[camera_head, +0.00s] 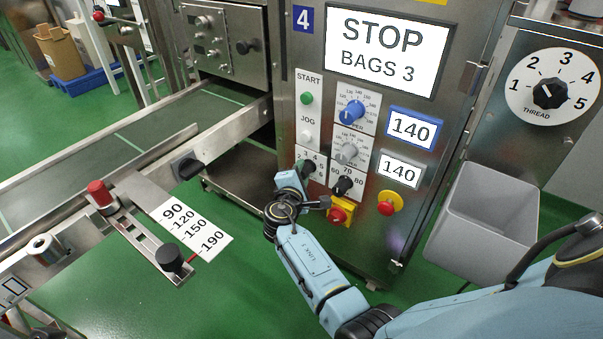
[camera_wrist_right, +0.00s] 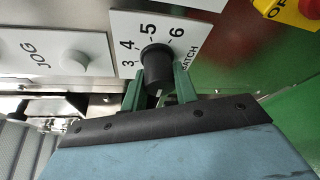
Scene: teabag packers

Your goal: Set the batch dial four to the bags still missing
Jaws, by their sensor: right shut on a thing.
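The screen (camera_head: 386,52) on machine four reads "STOP" and "BAGS 3". The batch dial (camera_wrist_right: 156,62) is a black knob on a white plate with the numbers 3, 4, 5 and 6 visible. Its pointer mark cannot be made out. My right gripper (camera_wrist_right: 160,88) has its green fingers on either side of the knob, shut on it. In the head view my right gripper (camera_head: 301,172) is at the lower left of the panel and partly covers the dial and its plate (camera_head: 318,160). My left gripper is not in view.
Close by are the green START button (camera_head: 307,98), the white JOG button (camera_head: 306,136), another black knob (camera_head: 343,186), a red-yellow switch (camera_head: 338,214) and a red stop button (camera_head: 386,208). A grey bin (camera_head: 482,220) and the thread dial (camera_head: 550,93) are at the right.

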